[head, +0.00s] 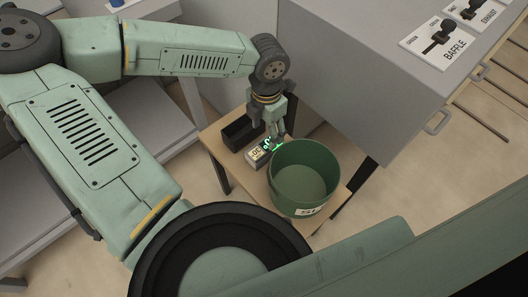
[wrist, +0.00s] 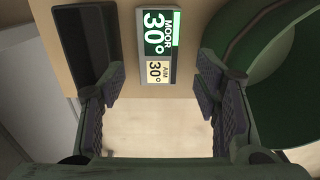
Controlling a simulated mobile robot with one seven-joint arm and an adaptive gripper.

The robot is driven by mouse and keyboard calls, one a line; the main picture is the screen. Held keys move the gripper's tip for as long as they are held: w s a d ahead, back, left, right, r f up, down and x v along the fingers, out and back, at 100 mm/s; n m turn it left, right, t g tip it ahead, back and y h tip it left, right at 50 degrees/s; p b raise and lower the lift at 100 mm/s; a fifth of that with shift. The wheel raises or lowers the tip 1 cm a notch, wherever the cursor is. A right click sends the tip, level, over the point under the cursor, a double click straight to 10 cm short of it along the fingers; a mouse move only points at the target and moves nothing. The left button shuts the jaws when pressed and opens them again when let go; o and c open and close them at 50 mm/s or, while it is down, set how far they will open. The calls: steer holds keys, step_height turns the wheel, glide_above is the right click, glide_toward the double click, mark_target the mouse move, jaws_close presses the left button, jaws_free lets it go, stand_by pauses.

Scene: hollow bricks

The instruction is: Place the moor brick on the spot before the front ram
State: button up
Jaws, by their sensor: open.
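My gripper (head: 274,131) points down over a small wooden table, beside a small grey display box (head: 257,154). In the wrist view my gripper (wrist: 160,95) is open, with nothing between its pads. The display box (wrist: 155,48) shows past the fingertips. Its green panel reads "MOOR 30°" and its cream panel reads "AIM 30°". I cannot make out a moor brick, a front ram or the spot before it in either view.
A dark open tray (head: 238,134) stands left of the display box. A green round bin (head: 308,207) with a partly hidden label stands close on the right. The wooden table (head: 213,140) is small and crowded. A grey cabinet (head: 365,80) bears "BAFFLE" (head: 440,44) and "EXHAUST" (head: 478,12) cards.

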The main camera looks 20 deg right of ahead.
mark_target(264, 147)
steer(key=f+p, duration=0.1)
steer(key=f, duration=0.8)
steer(key=shift+a+f+p, duration=0.2)
steer(key=shift+p, duration=0.1)
steer(key=shift+w, duration=0.1)
jaws_close()
